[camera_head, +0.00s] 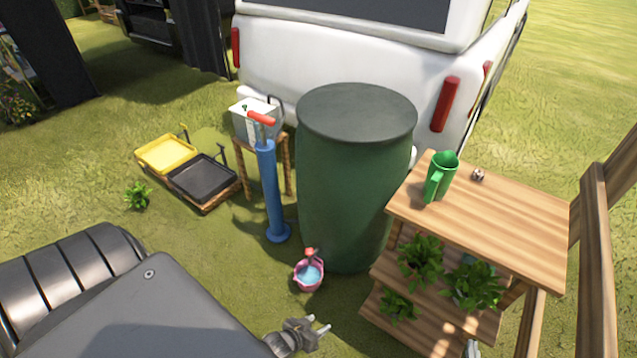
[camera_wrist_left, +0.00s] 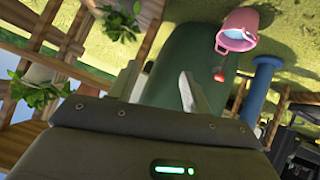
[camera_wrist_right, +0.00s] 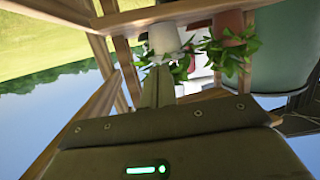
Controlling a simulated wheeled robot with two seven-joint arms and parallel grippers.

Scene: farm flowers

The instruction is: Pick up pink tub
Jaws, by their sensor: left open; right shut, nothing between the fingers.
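The pink tub (camera_head: 309,282) is a small pink pail with light blue contents, standing on the grass at the foot of the green barrel (camera_head: 350,180). A small red item shows at its rim. My left gripper (camera_head: 318,325) is open and empty, a little in front of the tub and to its right. In the left wrist view the tub (camera_wrist_left: 238,32) lies beyond the left fingers (camera_wrist_left: 162,88), apart from them. My right gripper (camera_head: 472,349) barely shows at the bottom edge, by the wooden shelf. In the right wrist view its fingers (camera_wrist_right: 157,86) are shut and empty.
A blue pump (camera_head: 270,190) with a red handle stands behind the tub. Yellow (camera_head: 165,155) and black (camera_head: 202,177) trays sit left. Grass left of the tub is open.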

